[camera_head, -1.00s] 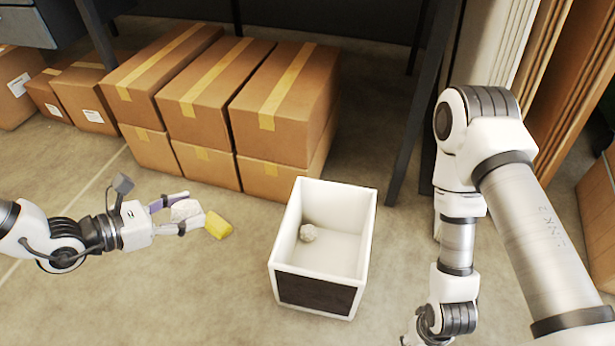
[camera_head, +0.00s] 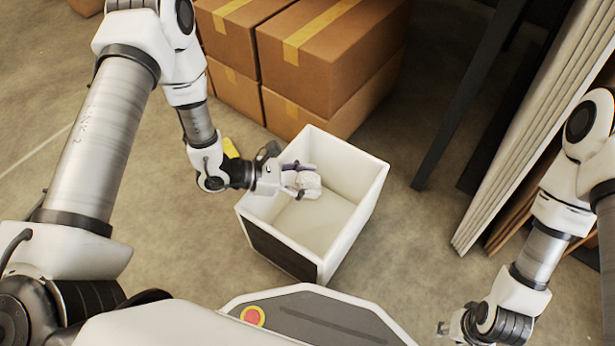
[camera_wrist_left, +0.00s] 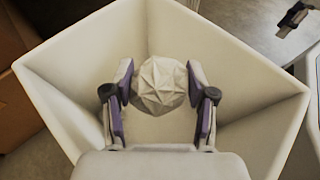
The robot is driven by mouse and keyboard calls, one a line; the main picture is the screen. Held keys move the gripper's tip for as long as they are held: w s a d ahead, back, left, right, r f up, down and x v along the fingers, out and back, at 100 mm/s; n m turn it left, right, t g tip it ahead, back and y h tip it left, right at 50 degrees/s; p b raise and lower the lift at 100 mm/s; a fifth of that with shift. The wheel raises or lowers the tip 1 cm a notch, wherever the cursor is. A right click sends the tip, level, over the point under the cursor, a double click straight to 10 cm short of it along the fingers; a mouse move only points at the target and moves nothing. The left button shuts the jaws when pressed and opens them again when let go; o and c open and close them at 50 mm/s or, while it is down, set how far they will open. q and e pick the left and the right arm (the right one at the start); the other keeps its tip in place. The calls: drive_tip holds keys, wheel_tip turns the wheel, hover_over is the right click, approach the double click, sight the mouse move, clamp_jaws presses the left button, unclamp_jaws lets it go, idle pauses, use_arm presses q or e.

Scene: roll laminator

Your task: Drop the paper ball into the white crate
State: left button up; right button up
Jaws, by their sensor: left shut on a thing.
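The white crate (camera_head: 350,220) stands on the floor with its top open and a dark panel on its front; its inside fills much of the left wrist view (camera_wrist_left: 80,65). My left gripper (camera_head: 305,182) is over the crate's opening, within its walls as seen from above. It is shut on a crumpled whitish paper ball (camera_head: 308,186), which shows between the purple-padded fingers in the left wrist view (camera_wrist_left: 160,86). No other ball shows in the crate; the gripper and held ball hide part of its floor. My right gripper (camera_head: 443,328) is low at the right, away from the crate; its fingers are too small to judge.
Stacked cardboard boxes (camera_head: 330,60) stand just behind the crate. A yellow object (camera_head: 230,148) lies on the floor left of it, partly behind my left arm. Leaning panels (camera_head: 530,150) and a dark post (camera_head: 468,95) stand to the right. Bare floor lies between.

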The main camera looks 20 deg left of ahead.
use_arm(q)
drive_tip(key=o, duration=1)
drive_tip(key=shift+c, duration=0.2)
drive_tip(key=shift+a, duration=0.1)
drive_tip(key=v, duration=1.2)
drive_tip(key=shift+s+f, duration=0.1)
drive_tip(key=shift+f, duration=0.05)
